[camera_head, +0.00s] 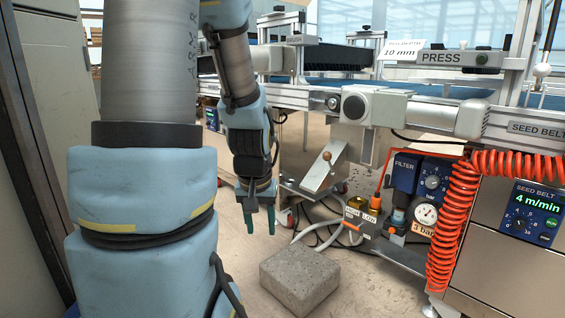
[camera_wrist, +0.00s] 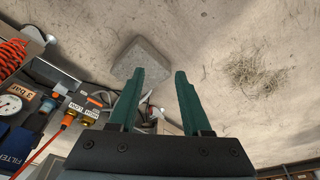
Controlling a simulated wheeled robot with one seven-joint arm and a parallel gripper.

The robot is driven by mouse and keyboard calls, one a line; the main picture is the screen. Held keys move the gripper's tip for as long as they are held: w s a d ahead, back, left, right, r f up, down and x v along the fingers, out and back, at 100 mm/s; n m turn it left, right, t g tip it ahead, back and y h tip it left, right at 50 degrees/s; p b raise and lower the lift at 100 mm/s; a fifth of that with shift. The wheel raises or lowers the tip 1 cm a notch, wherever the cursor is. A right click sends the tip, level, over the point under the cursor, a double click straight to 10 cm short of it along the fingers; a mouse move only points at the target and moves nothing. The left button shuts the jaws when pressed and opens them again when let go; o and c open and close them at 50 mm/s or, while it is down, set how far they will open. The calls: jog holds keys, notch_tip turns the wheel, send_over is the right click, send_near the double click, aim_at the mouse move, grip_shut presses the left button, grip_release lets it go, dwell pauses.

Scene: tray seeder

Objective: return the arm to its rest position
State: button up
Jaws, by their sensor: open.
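My arm hangs down in front of the machine in the head view. My gripper (camera_head: 261,219) points down, with its two green fingers apart and nothing between them. In the wrist view my gripper (camera_wrist: 157,97) also shows its green fingers spread, with only floor and some hoses visible beyond them. It is left of the valve block and above the floor, apart from the grey concrete block.
A concrete block (camera_head: 299,277) lies on the floor below. Dry straw (camera_wrist: 256,74) lies on open floor.

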jog(key=s+a+r+g, duration=0.1)
jog(key=s+a+r, duration=0.1)
jog(key=s, duration=0.3)
notch_tip(320, 180, up, 38)
jog(key=p, duration=3.8)
jog(key=shift+d, duration=0.15)
